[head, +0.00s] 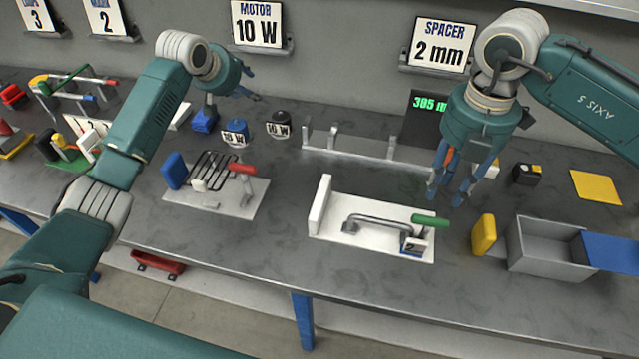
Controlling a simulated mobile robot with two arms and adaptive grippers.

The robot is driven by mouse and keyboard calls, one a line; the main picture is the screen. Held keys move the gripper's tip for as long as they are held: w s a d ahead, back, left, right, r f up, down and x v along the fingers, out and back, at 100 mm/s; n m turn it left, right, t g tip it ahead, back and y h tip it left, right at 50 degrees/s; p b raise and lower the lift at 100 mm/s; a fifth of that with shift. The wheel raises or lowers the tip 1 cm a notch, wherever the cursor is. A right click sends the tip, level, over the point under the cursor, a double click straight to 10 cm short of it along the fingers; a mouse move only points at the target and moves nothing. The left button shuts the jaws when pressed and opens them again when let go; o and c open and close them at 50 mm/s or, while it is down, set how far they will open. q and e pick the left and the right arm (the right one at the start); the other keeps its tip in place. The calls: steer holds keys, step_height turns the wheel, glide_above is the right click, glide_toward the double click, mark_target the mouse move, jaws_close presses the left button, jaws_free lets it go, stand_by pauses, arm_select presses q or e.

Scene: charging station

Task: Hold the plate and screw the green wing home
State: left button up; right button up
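A white plate (340,233) with an upright white wall at its left end lies on the bench at centre right. A bent grey metal bar (370,219) runs across it. The green wing (430,220) sits at the plate's right side, above a small block with a dark and blue face (415,246). My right gripper (448,190) hangs just above and behind the green wing, fingers pointing down, apart and empty. My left gripper (247,83) is far back on the left, well away from the plate; its fingers are small and partly hidden.
A second plate (241,204) with a red handle (242,169) lies left. A grey box (545,242) and a yellow block (484,235) stand right of the plate. A metal rail (350,142) is behind it. The bench between the two plates is clear.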

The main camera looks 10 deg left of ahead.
arm_select(q)
steer(key=s+d+m+g+h, duration=0.1)
steer(key=s+d+g, duration=0.15)
steer(key=d, duration=0.75)
steer(key=m+g+y, duration=0.1)
steer(key=m+g, duration=0.4)
steer(key=g, duration=0.1)
glide_toward(320, 216)
steer(key=shift+w+f, duration=0.6)
steer(key=shift+w, duration=0.25)
steer(key=shift+s+f, duration=0.1)
steer(key=shift+f, duration=0.2)
step_height(320, 216, down, 10)
steer(key=shift+f, duration=0.1)
